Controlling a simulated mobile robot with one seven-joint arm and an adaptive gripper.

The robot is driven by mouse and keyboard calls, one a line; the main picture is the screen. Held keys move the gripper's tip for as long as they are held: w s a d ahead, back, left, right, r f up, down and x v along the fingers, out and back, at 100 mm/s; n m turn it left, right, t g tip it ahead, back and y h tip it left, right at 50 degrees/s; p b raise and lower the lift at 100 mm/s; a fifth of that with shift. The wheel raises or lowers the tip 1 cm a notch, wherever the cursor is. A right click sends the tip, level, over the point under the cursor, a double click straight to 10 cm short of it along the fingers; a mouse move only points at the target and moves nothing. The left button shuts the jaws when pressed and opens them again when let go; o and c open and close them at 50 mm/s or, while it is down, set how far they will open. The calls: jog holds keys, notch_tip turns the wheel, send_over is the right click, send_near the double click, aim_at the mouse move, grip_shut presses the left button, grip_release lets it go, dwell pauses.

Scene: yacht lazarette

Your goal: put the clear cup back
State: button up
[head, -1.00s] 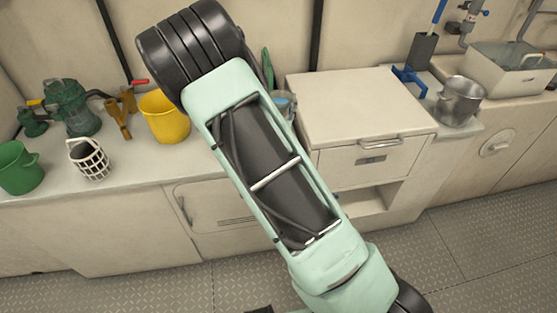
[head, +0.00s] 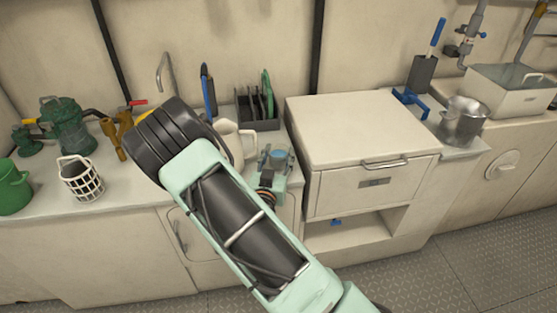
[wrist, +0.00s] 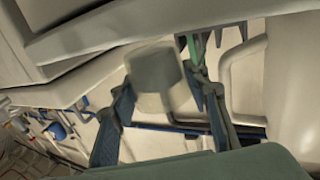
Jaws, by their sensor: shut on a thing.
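The clear cup (wrist: 157,72) is between the fingers of my gripper (wrist: 163,95) in the wrist view, and the fingers are shut on it. It looks greyish and see-through. In the head view my gripper (head: 272,175) is over the front of the counter, just left of the white drawer cabinet. The cup (head: 279,157) shows there as a small bluish shape at the gripper's end. I cannot tell whether its base touches anything.
A cream pitcher (head: 235,143) stands beside my gripper, partly behind my arm. A dark rack (head: 257,112) with upright plates is behind. The drawer cabinet (head: 360,135) has an open shelf (head: 345,232) below. A steel pot (head: 463,122) stands at right; a white basket (head: 82,180) at left.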

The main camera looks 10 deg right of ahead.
jog(key=shift+f, duration=0.85)
jog(key=shift+f, duration=0.1)
jog(key=shift+f+b, duration=0.15)
jog(key=shift+b, duration=0.2)
jog(key=o, duration=1)
jog(key=shift+r, duration=0.25)
jog(key=shift+s+a+p, duration=0.1)
jog(key=shift+s+p, duration=0.05)
jog(key=shift+p, duration=0.2)
jog(key=v, duration=1.1)
jog(key=shift+s, duration=0.35)
